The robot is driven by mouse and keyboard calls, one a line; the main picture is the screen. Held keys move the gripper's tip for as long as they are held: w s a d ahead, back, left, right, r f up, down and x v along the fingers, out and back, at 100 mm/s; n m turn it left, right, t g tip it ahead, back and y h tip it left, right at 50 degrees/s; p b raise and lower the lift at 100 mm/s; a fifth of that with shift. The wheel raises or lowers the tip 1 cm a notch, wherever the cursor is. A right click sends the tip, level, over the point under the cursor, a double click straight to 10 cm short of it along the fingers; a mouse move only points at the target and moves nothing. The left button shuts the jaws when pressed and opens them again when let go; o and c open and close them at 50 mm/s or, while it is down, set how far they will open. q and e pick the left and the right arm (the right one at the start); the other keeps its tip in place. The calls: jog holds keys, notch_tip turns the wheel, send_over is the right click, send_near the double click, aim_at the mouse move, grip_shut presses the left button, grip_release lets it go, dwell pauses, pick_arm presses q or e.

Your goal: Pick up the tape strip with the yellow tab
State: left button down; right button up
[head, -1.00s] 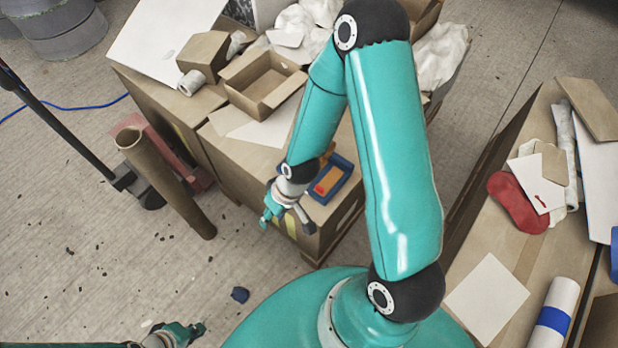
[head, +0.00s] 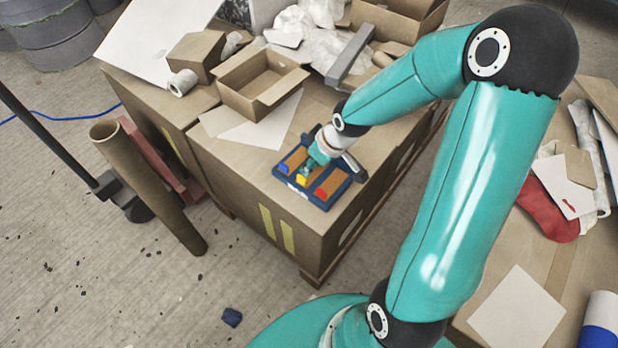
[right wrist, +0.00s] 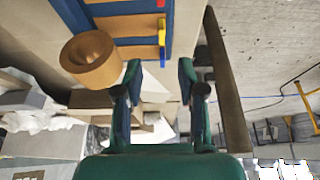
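A dark blue tray (head: 318,200) sits on the near corner of the cardboard box. It holds tan strips with blue, yellow and red tabs. The yellow tab (head: 301,181) is in the middle; its strip is largely hidden by my right gripper (head: 313,160) in the head view. In the right wrist view the yellow tab (right wrist: 162,34) lies at the end of a tan strip (right wrist: 125,26), beyond the fingertips. My right gripper (right wrist: 158,72) is open, with nothing between its fingers. My left gripper is not in view.
An open carton (head: 258,85) and white sheets lie behind the tray on the cardboard box (head: 240,180). A cardboard tube (head: 150,190) leans at the left. A brown round object (right wrist: 90,58) stands near the tray in the wrist view. A second surface with clutter (head: 515,310) is at right.

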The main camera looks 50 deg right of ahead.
jog(key=b, duration=0.2)
send_over(303, 178)
jog(key=s, duration=0.1)
jog(key=f, duration=0.4)
jog(key=shift+s+d+f, duration=0.1)
jog(key=shift+s+d, duration=0.1)
jog(key=b+x, duration=0.2)
jog(key=x, duration=0.1)
jog(key=b+x, duration=0.1)
jog(key=x, duration=0.1)
jog(key=shift+s+a+f, duration=0.1)
jog(key=shift+s+f, duration=0.05)
jog(key=shift+s, duration=0.1)
jog(key=shift+c, duration=0.3)
grip_shut()
